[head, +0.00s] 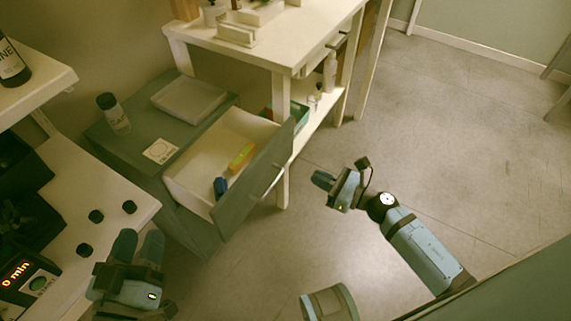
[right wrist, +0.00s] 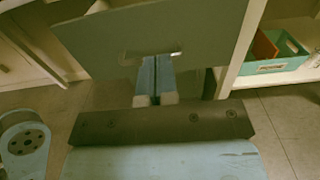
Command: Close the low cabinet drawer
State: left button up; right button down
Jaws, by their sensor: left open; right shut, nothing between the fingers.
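The low cabinet (head: 132,150) is dark grey-green and stands at the left. Its drawer (head: 190,173) is pulled out, with a pale inside and a grey-green front (head: 250,190) carrying a light bar handle (head: 268,181). A yellow-orange item (head: 241,157) and a blue item (head: 220,187) lie in the drawer. My right gripper (head: 325,180) is shut and empty, to the right of the drawer front. In the right wrist view its fingers (right wrist: 156,98) point at the drawer front (right wrist: 150,35); contact cannot be told. My left gripper (head: 138,245) is open and empty at the lower left.
A white table (head: 290,45) with a lower shelf stands behind the drawer, its leg (head: 282,150) close to the drawer front. A lidded box (head: 188,98), a bottle (head: 113,114) and a card (head: 160,151) rest on the cabinet. Open floor (head: 460,130) lies to the right.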

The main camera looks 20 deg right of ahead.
aim_at(267, 154)
jog(key=x, duration=1.2)
jog(key=shift+a+r, duration=0.1)
jog(key=shift+w+a, duration=0.3)
jog(key=shift+w, duration=0.15)
pick_arm(q)
jog(key=shift+s+d+r+t, duration=0.2)
jog(key=shift+r+t, duration=0.1)
jog(key=shift+r, duration=0.3)
pick_arm(e)
jog(key=shift+a, duration=0.1)
